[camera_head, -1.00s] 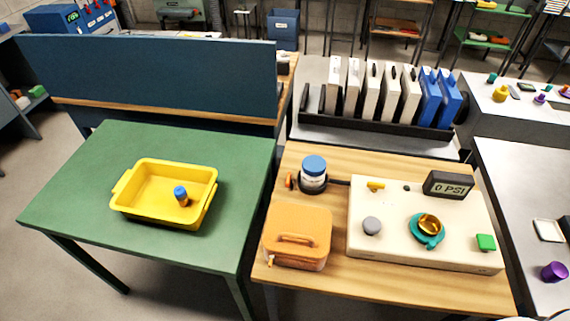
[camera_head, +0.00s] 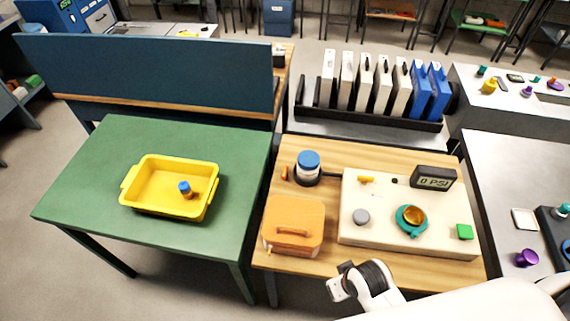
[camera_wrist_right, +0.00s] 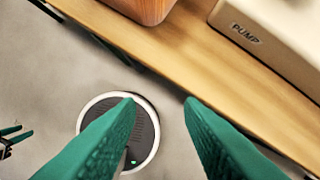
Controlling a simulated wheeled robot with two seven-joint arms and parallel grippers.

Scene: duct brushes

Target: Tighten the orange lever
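A white pump box (camera_head: 400,236) stands on the wooden table, with "PUMP" on its side in the right wrist view (camera_wrist_right: 246,34). A small yellow-orange lever (camera_head: 366,179) lies on its top at the back left. A separate small orange piece (camera_head: 284,173) sits left of the blue-lidded jar (camera_head: 308,165). The box top also bears a teal-ringed gold knob (camera_head: 411,218), a grey knob (camera_head: 361,217), a green block (camera_head: 464,231) and a display reading 0 PSI (camera_head: 433,178). My right gripper (camera_wrist_right: 160,101) is open and empty, in front of the table's front edge. My left gripper is out of view.
An orange lidded box (camera_head: 294,226) stands left of the pump, near the front edge. A yellow tray (camera_head: 150,207) with a small blue-capped item (camera_head: 185,189) sits on the green table (camera_head: 95,200). A rack of white and blue cases (camera_head: 367,84) stands behind.

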